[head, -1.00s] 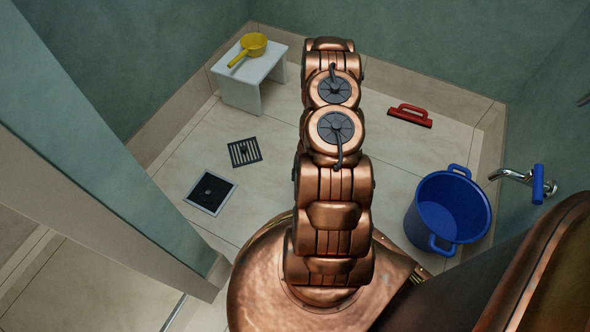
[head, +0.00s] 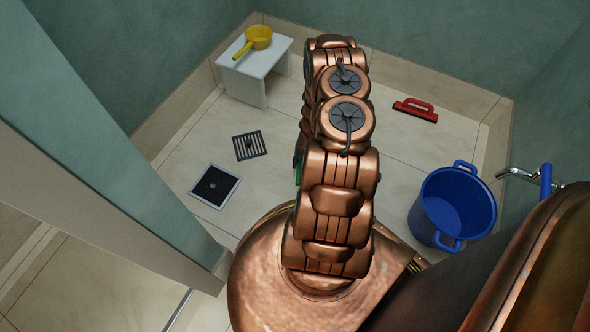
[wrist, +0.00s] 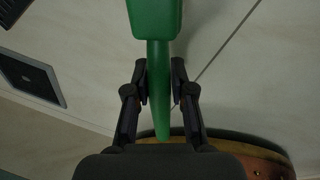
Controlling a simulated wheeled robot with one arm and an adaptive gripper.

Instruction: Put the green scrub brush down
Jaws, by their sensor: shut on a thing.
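The green scrub brush (wrist: 155,20) shows in the wrist view, its wide head at the top edge and its tapered handle pointing down. My gripper (wrist: 160,82) is shut on the handle, with one dark finger on each side. Tiled floor shows behind the brush; I cannot tell how high the brush is above it. Only a small green bit (head: 298,168) shows at the arm's left edge.
A white stool (head: 254,72) bears a yellow scoop (head: 258,38). A drain grate (head: 249,146) and a framed dark drain opening (head: 215,186) lie at left. Floor between is clear.

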